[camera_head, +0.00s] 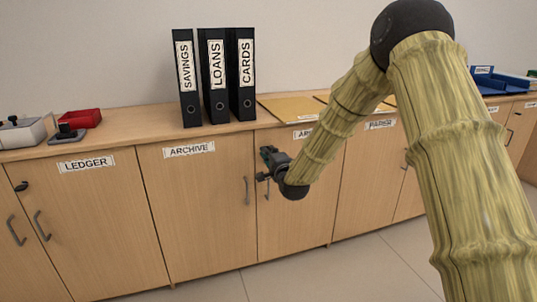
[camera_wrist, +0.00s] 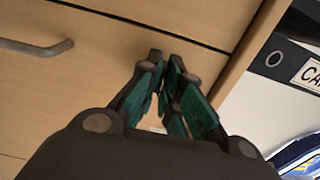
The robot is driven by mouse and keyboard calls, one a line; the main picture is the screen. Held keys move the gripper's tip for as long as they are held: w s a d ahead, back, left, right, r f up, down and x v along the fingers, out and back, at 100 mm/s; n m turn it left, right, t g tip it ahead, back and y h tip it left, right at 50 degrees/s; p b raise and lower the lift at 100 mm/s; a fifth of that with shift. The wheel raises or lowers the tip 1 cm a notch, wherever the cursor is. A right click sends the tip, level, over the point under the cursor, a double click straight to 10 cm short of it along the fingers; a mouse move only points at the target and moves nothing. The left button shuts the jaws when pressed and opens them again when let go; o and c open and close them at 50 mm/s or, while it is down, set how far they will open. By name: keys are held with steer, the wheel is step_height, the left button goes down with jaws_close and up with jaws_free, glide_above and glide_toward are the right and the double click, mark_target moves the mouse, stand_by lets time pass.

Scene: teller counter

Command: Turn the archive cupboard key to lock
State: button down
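The archive cupboard (camera_head: 195,215) is a light wood door with an ARCHIVE label (camera_head: 189,150) and a grey upright handle (camera_head: 246,191) near its right edge. The door is closed. My gripper (camera_head: 262,163) is at the door's upper right edge, just above handle height. In the wrist view my gripper (camera_wrist: 165,62) has its dark green fingers drawn close together, the tips in front of the door near a seam between panels. No key shows in either view; the fingertips cover that spot. I cannot tell whether they grip anything.
Black binders (camera_head: 215,80) stand on the counter above the door. Folders (camera_head: 290,108) lie to their right. A red box (camera_head: 80,118) and stamp (camera_head: 66,133) are at left. A neighbouring handle (camera_wrist: 35,47) is near the gripper. The floor (camera_head: 330,275) in front is clear.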

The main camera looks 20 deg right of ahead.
steer(key=shift+n+p, duration=0.3)
steer(key=shift+p, duration=0.1)
steer(key=shift+r+n+p, duration=0.15)
steer(key=shift+n+p, duration=0.65)
steer(key=shift+p, duration=0.15)
steer(key=n+p, duration=0.2)
steer(key=shift+n, duration=0.4)
steer(key=n+p, duration=0.4)
steer(key=n, duration=0.1)
steer(key=n+p, duration=0.2)
steer(key=n, duration=0.2)
steer(key=shift+n, duration=0.4)
steer(key=shift+f+n+p, duration=0.2)
steer(key=shift+n+p, duration=0.6)
steer(key=shift+n, duration=0.7)
